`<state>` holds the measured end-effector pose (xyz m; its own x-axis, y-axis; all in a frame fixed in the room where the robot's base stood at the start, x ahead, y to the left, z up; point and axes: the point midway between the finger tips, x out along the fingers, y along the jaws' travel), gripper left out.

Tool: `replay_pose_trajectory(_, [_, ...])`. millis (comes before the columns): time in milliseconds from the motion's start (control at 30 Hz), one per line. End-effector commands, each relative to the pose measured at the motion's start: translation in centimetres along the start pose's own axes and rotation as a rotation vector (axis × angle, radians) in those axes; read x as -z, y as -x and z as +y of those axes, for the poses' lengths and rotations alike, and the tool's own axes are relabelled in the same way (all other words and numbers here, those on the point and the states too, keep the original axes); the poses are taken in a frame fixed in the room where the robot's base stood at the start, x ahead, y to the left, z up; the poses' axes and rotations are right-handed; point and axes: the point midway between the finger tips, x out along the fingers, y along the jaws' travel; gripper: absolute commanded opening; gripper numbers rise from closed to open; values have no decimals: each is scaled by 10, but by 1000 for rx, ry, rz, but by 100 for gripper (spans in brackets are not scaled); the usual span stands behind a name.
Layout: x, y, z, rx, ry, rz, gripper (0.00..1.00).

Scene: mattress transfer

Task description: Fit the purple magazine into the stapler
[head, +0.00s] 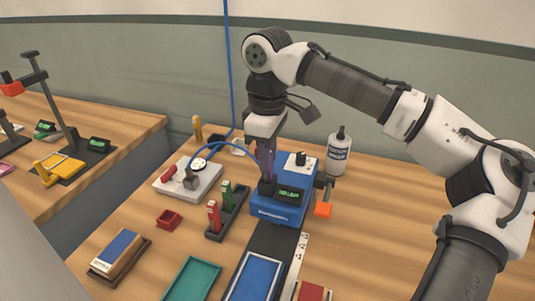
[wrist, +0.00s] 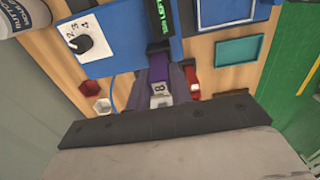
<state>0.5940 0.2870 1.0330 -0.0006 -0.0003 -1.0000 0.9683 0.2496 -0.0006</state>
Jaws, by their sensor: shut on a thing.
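My gripper (head: 266,178) points straight down over the left part of the blue stapler (head: 270,213). It is shut on the purple magazine (wrist: 159,68), which shows between the fingers in the wrist view with a pale end marked 8. In the head view the magazine is mostly hidden by the fingers. Its lower end is at the black part of the stapler beside the lit green display (head: 289,195). I cannot tell how deep it sits. The stapler also shows in the wrist view (wrist: 112,62), with its white dial plate.
A dark rack (head: 229,222) with a red and a green magazine stands close left of the stapler. A grey-white unit (head: 203,190) with a blue hose is behind it. A bottle (head: 339,155) stands behind right. A teal tray (head: 190,280) and blue pad (head: 255,279) lie in front.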

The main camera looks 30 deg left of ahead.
Motion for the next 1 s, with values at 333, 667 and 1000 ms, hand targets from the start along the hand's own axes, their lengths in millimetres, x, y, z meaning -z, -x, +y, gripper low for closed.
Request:
replay_pose_trajectory(333, [0,-4,0,0,1,2,0])
replay_pose_trajectory(667, [0,-5,0,0,1,1,43])
replay_pose_trajectory(1000, [1,7,0,-1,0,2,43])
